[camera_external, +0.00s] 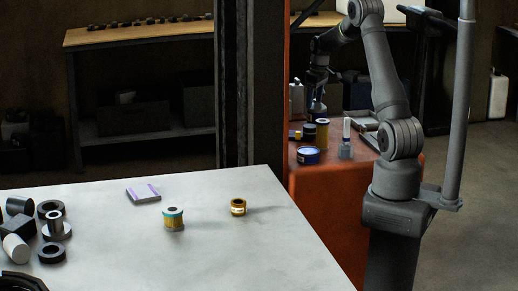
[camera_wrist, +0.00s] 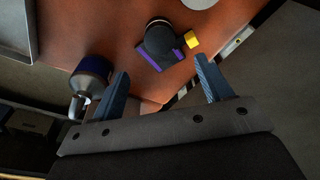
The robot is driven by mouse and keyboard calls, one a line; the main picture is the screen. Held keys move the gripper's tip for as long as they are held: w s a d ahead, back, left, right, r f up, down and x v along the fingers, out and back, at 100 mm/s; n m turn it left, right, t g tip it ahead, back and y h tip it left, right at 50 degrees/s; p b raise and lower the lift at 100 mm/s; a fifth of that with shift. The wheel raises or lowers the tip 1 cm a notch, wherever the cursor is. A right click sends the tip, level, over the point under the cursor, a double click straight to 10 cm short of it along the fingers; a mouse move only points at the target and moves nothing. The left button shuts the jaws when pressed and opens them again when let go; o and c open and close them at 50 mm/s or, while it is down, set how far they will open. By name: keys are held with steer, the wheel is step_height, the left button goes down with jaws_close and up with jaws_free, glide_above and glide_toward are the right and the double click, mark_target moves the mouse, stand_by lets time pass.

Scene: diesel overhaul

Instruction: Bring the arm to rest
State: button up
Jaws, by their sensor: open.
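My gripper (camera_wrist: 162,66) is open and empty in the wrist view, its two blue-grey fingers spread wide with nothing between their tips. In the external view my gripper (camera_external: 316,106) hangs at the end of my bent arm, over the far part of the orange cabinet top (camera_external: 325,178). In the wrist view a black round part (camera_wrist: 160,38) with a purple-edged piece and a small yellow block (camera_wrist: 191,39) lies ahead of the fingers. A blue-and-silver cylinder (camera_wrist: 92,74) is near the left finger. I cannot tell the exact gap to either.
The pale table (camera_external: 200,260) bears a teal-topped filter (camera_external: 173,218), a brass ring (camera_external: 238,207) and several dark parts at left. A dark post (camera_external: 236,85) stands behind it.

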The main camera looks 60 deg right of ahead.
mark_target(310, 126)
steer(key=shift+f, duration=0.15)
steer(key=f, duration=0.4)
steer(key=w+f, duration=0.1)
steer(key=f, duration=0.6)
steer(key=shift+w+f, duration=0.25)
steer(key=shift+f, duration=0.1)
steer(key=shift+r, duration=1.7)
